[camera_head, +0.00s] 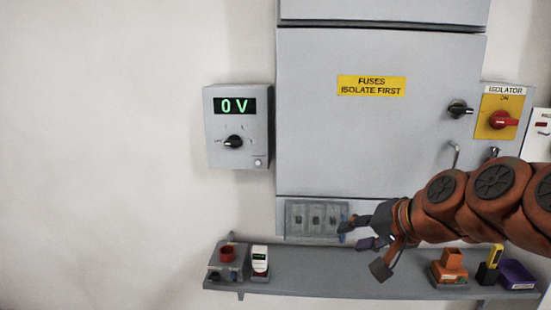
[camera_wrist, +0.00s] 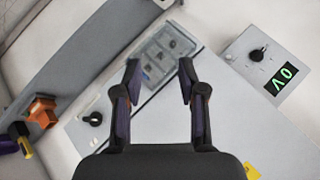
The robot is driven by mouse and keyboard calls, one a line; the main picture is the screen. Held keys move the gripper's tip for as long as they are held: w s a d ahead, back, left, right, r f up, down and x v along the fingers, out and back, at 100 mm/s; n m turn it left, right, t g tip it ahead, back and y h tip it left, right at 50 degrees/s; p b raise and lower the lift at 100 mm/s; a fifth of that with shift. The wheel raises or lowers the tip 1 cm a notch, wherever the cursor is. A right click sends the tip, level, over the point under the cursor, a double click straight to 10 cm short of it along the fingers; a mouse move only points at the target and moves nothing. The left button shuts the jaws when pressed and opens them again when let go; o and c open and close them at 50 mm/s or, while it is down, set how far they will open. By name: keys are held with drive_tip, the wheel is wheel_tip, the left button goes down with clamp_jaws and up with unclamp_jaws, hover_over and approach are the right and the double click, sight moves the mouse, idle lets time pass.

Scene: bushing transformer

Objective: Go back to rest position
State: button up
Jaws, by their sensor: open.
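My gripper (camera_head: 362,232) is open and empty in the head view, at the end of my orange arm, reaching in from the right. It is in front of the lower edge of the grey fuse cabinet (camera_head: 330,130), beside a clear-covered box (camera_head: 308,217) with several dark parts in it. In the wrist view the two fingers of my gripper (camera_wrist: 158,78) stand apart, with the clear-covered box (camera_wrist: 165,50) beyond them. I cannot tell whether a fingertip touches the box.
A grey shelf (camera_head: 330,280) runs below the cabinet. It bears a red-topped device (camera_head: 227,254), a small white device (camera_head: 260,262), an orange block (camera_head: 452,262), a yellow-and-black tool (camera_head: 490,262) and a purple tray (camera_head: 516,275). A voltage meter (camera_head: 238,145) reads 0 V. The red isolator handle (camera_head: 503,120) is upper right.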

drive_tip(key=s+a+f+n+g+h, duration=0.25)
drive_tip(key=s+f+g, duration=0.25)
drive_tip(key=s+f, duration=0.65)
drive_tip(key=s+d+f+n+g+h, duration=0.1)
drive_tip(key=s+d+f+g, duration=0.1)
drive_tip(key=s, duration=0.6)
drive_tip(key=s+d+f+n+g+h, duration=0.2)
drive_tip(key=s+d+f+g, duration=0.1)
drive_tip(key=s, duration=0.5)
drive_tip(key=shift+f, duration=0.8)
drive_tip(key=shift+c, duration=0.3)
